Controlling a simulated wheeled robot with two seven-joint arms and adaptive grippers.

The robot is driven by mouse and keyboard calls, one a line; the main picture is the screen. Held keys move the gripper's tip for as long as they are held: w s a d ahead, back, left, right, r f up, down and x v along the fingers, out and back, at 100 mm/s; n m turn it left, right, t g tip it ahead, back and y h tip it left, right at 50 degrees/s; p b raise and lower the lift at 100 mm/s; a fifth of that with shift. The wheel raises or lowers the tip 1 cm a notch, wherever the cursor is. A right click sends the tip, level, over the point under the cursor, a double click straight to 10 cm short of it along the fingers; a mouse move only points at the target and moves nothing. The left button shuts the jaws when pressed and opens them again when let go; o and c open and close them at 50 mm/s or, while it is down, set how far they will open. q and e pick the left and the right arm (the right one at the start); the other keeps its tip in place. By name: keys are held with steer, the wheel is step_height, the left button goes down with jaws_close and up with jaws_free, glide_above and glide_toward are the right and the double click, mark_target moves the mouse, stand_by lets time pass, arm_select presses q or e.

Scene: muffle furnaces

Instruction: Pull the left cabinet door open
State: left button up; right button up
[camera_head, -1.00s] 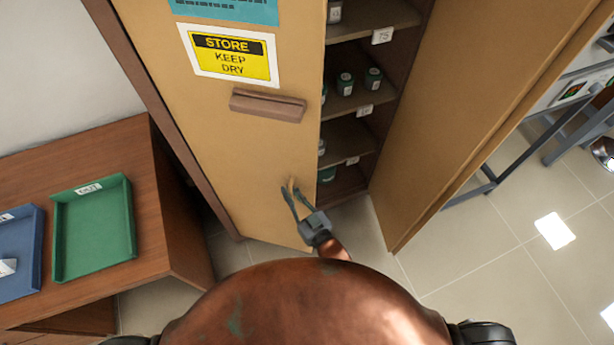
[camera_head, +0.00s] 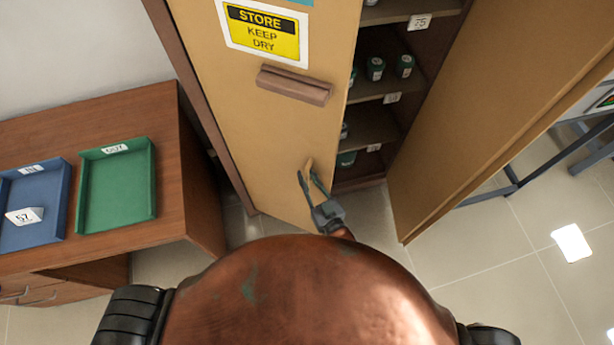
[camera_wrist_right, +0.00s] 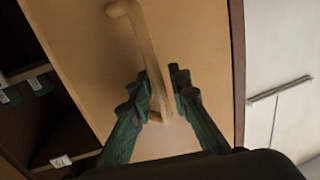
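The left cabinet door (camera_head: 262,130) is tan, with a yellow "STORE KEEP DRY" sign and a brown block on its face. It stands partly open, its free edge out from the shelves. Its pale bar handle (camera_wrist_right: 141,45) shows best in the right wrist view; in the head view only a bit shows by my fingers. My right gripper (camera_head: 310,176) is at the handle. In the wrist view its two green fingers (camera_wrist_right: 162,75) are apart, one on each side of the handle's lower end; I cannot tell whether they touch it. My left gripper is not in view.
The right cabinet door (camera_head: 480,110) stands wide open. Shelves (camera_head: 378,112) between the doors hold small green jars. A brown desk (camera_head: 165,215) with a green tray (camera_head: 118,225) and a blue tray (camera_head: 52,195) stands left. Tiled floor (camera_head: 490,260) is clear at right.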

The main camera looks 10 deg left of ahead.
steer(key=shift+s, duration=0.1)
steer(key=v, duration=1.2)
